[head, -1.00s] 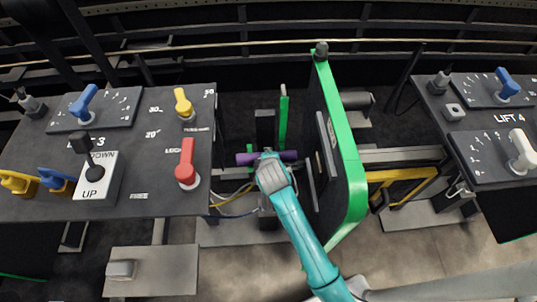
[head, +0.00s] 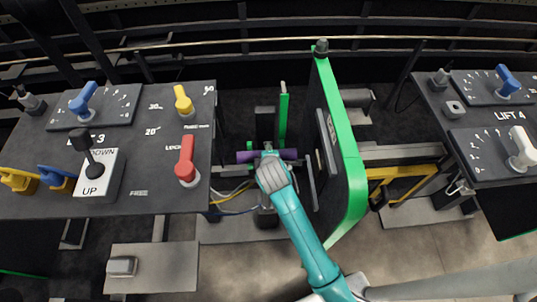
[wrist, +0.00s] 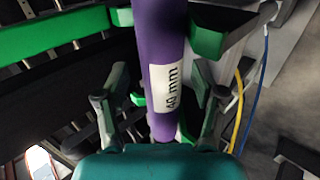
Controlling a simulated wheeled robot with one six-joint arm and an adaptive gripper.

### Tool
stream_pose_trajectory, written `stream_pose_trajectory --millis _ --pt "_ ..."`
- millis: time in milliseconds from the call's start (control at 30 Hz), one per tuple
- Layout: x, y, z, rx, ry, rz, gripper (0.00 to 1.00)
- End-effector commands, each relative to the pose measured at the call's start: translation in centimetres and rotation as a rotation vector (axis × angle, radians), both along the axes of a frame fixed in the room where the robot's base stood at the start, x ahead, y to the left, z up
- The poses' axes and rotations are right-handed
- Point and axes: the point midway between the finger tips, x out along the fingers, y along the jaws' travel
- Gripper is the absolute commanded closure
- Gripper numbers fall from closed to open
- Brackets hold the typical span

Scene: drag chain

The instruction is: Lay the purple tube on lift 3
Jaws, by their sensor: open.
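The purple tube (head: 289,155) lies crosswise in the gap between the two control panels, beside the tall green-edged plate. In the wrist view the tube (wrist: 158,30) bears a white "40 mm" label and runs between dark brackets with green edges (wrist: 207,40). Whether it rests on them I cannot tell. My gripper (wrist: 160,100) is open, with one finger on each side of the tube and apart from it. In the head view my gripper (head: 268,155) covers the tube's middle. The lift 3 panel (head: 140,200) stands at the left, its name partly hidden by a lever.
The green-edged plate (head: 352,165) rises close to the right of my gripper. The lift 4 panel (head: 480,125) is at the far right. Yellow and blue cables (wrist: 245,105) hang near the brackets. A yellow frame (head: 400,185) sits behind the plate.

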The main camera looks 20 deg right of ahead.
Motion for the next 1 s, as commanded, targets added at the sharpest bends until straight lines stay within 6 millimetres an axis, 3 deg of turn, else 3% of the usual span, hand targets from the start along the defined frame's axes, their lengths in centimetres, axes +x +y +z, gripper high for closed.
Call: stream_pose_trajectory --millis 500,1000 --pt "-6.2 2.0 6.6 0.000 -0.003 0.001 0.31" --pt "-7.4 2.4 7.8 0.000 -0.001 0.000 0.31"
